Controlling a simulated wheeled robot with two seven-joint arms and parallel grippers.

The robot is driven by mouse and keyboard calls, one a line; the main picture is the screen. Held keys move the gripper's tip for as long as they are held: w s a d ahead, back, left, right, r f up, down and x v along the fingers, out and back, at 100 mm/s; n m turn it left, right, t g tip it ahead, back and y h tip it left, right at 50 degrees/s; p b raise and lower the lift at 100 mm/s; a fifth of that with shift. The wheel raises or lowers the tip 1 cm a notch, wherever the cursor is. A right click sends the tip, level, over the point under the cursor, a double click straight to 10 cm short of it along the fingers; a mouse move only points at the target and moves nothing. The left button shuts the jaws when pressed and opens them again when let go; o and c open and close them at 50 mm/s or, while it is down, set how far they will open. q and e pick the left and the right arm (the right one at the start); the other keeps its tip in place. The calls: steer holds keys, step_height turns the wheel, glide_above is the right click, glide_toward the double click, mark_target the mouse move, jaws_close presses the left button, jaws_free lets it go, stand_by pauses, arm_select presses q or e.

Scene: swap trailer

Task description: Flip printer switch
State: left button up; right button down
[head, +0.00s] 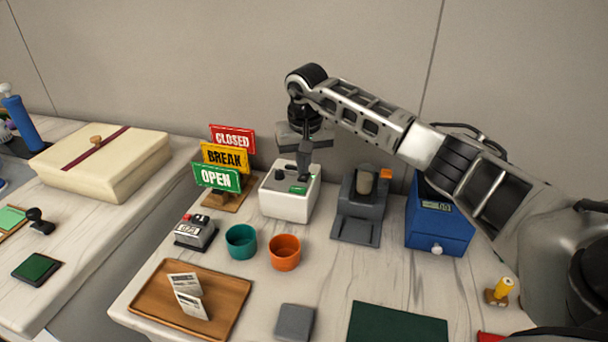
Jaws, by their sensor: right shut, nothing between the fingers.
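A small white box that looks like the printer (287,203) stands near the back of the counter. Its top carries a dark slot or lever part and a small green part (298,190); I cannot tell which of these is the switch. My right gripper (303,176) points down over the top of the box, with its fingers shut and empty. The fingertips are at or just above the top, close to the green part; I cannot tell whether they touch. The gripper hides part of the box's top. My left gripper is not in view.
CLOSED, BREAK and OPEN signs (218,178) stand left of the box. A grey machine (357,226) and a blue box (436,230) stand right. Teal (241,241) and orange (285,252) cups and a wooden tray (230,290) are in front.

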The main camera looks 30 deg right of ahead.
mark_target(303, 178)
steer(key=shift+f+b, duration=0.4)
steer(key=shift+f, duration=0.35)
steer(key=shift+r, duration=0.1)
steer(key=shift+r+p, duration=2.75)
steer(key=shift+r, duration=0.75)
